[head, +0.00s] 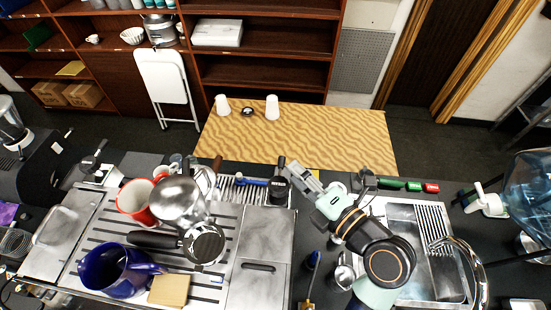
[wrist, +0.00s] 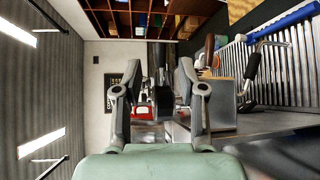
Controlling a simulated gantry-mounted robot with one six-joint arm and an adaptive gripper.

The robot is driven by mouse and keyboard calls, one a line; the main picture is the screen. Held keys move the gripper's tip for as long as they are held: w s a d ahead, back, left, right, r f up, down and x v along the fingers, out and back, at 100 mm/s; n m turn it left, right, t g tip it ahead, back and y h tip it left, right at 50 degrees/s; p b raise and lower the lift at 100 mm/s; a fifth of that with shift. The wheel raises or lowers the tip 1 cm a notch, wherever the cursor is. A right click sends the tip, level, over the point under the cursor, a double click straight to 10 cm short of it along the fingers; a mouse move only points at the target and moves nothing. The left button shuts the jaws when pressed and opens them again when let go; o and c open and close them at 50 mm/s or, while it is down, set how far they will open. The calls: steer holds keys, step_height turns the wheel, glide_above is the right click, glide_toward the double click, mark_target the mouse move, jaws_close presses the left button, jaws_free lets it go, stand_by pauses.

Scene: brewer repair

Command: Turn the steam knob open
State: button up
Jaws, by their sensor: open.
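My gripper (head: 294,170) is at the end of my arm, in the middle of the head view, over the back edge of the counter and close to the right end of the metal machine (head: 262,265). In the wrist view my gripper (wrist: 158,75) shows two grey fingers standing well apart. A dark upright part (wrist: 162,98) shows in the gap between them; I cannot tell whether it is the steam knob or how far off it is. In the head view a black-handled fitting (head: 279,190) is just left of my gripper. No steam knob can be made out for certain.
On the machine top are a red cup (head: 136,202), a steel pitcher (head: 178,200), a portafilter (head: 203,243), a blue mug (head: 112,268) and a wooden block (head: 169,290). A blue brush (head: 251,182) lies behind them. A sink (head: 415,265) is right of my arm.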

mark_target(282, 160)
steer(key=p+x, duration=0.1)
steer(key=x, duration=0.5)
steer(key=shift+s, duration=0.1)
jaws_close()
